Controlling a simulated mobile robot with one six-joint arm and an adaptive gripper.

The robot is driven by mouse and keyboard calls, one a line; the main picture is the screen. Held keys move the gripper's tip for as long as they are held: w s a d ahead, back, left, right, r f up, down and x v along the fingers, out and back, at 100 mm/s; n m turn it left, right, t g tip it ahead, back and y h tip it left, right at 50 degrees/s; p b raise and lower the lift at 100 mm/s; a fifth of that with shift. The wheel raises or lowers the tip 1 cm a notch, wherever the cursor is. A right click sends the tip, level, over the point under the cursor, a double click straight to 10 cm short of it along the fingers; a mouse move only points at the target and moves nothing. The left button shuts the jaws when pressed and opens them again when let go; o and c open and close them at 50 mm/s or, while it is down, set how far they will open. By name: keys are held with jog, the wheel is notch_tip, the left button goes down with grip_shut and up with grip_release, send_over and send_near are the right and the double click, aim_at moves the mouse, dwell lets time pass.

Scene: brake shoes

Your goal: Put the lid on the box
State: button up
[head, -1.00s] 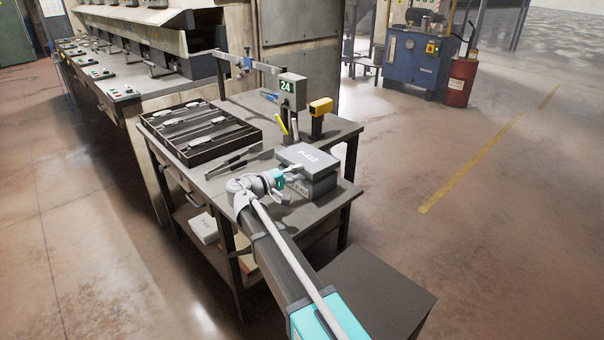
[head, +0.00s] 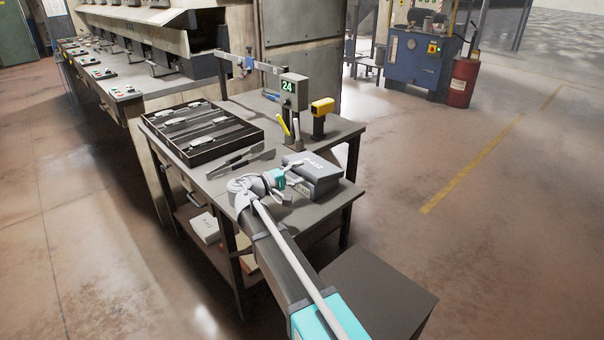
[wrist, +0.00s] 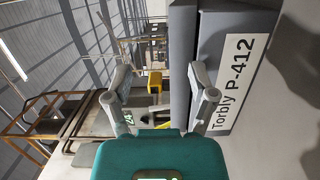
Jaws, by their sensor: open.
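The grey box (head: 322,189) stands near the front right corner of the workbench. Its lid (head: 312,164) lies over its top, seemingly resting on it; a slight offset cannot be ruled out. In the wrist view, which is turned sideways, the lid (wrist: 182,60) shows as a grey slab against the box (wrist: 262,22), whose white label reads "Torbly P-412". My gripper (head: 294,184) is at the near left side of the box. Its jaws (wrist: 160,74) are open. One finger is clear above the lid; the other is by the box front, just below the lid edge.
A dark tray (head: 196,160) of long metal parts lies on the left of the workbench (head: 226,184). Tongs (head: 244,158) lie between tray and box. A scale display post (head: 293,92) and a yellow device (head: 321,108) stand behind the box.

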jog(key=v, duration=1.1)
jog(key=shift+s+a, duration=0.25)
jog(key=shift+a, duration=0.1)
dwell(0.7)
